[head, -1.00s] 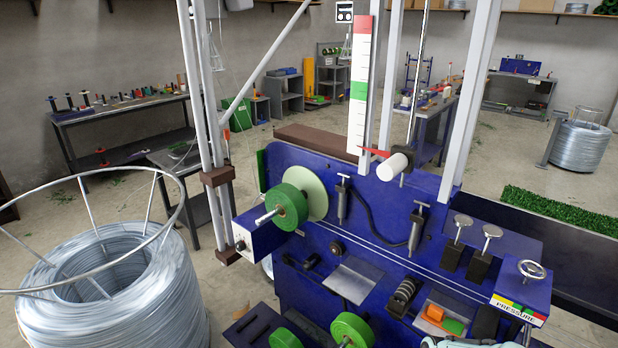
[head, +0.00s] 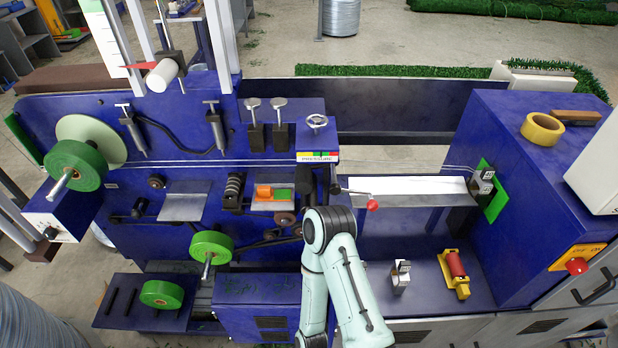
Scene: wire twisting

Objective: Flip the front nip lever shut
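A lever with a red knob (head: 372,204) sticks out to the right from a dark pivot on the blue machine, beside the pale work strip. Two upright posts with round grey tops, a left one (head: 253,105) and a right one (head: 279,104), stand on black blocks on the machine's upper ledge. I cannot tell which of these is the front nip lever. One of my pale green arms is in front of the machine at the lower middle, its dark elbow just below the red-knobbed lever and hiding part of the machine. Neither gripper shows.
A handwheel (head: 317,122) sits above the pressure label. Green spools (head: 211,247) are at the left. A yellow tape roll (head: 542,129) lies on the right cabinet, with a red button (head: 577,266) on its front. A yellow-and-red roller (head: 454,274) stands on the lower right shelf.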

